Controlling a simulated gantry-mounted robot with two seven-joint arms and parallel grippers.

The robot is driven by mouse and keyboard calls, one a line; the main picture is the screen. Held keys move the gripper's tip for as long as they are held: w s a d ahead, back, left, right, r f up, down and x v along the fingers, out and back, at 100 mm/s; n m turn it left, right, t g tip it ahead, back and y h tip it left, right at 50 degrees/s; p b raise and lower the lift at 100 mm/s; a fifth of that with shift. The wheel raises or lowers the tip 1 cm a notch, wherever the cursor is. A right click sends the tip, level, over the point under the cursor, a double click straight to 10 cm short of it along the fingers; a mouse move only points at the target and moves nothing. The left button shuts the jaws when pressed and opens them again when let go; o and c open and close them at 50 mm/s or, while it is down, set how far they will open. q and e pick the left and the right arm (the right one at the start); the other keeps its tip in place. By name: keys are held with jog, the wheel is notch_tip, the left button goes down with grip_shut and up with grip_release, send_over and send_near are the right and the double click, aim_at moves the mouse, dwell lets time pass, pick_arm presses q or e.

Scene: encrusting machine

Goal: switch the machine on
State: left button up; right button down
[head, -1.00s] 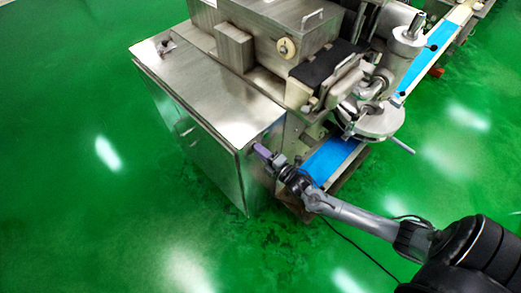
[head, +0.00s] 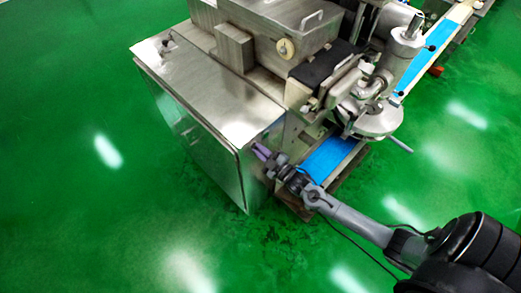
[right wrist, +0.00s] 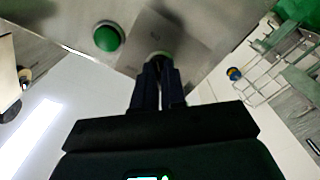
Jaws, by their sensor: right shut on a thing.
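The machine (head: 205,95) is a metal cabinet with processing parts on top, seen in the head view. My right gripper (head: 262,153) is at the cabinet's narrow right end face, near its top edge. In the right wrist view, my right gripper (right wrist: 159,72) is shut on a small switch knob (right wrist: 158,56) with a greenish rim, on the metal panel. The fingers hide most of the knob, so its setting cannot be read. A round green button (right wrist: 107,37) sits to its left, apart from the fingers. My left gripper is not in view.
A blue conveyor belt (head: 328,158) runs close beside my right gripper. A round metal plate with a handle (head: 400,145) juts out above the belt. A wire rack (right wrist: 275,70) shows at right in the right wrist view. Green floor (head: 90,220) lies open at left and front.

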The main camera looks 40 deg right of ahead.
jog(key=shift+f+m, duration=0.1)
jog(key=shift+m, duration=0.2)
jog(key=c, duration=1.2)
grip_release()
jog(key=s+b, duration=0.1)
jog(key=s, duration=0.9)
jog(key=shift+s+d, duration=0.35)
jog(key=shift+s, duration=0.05)
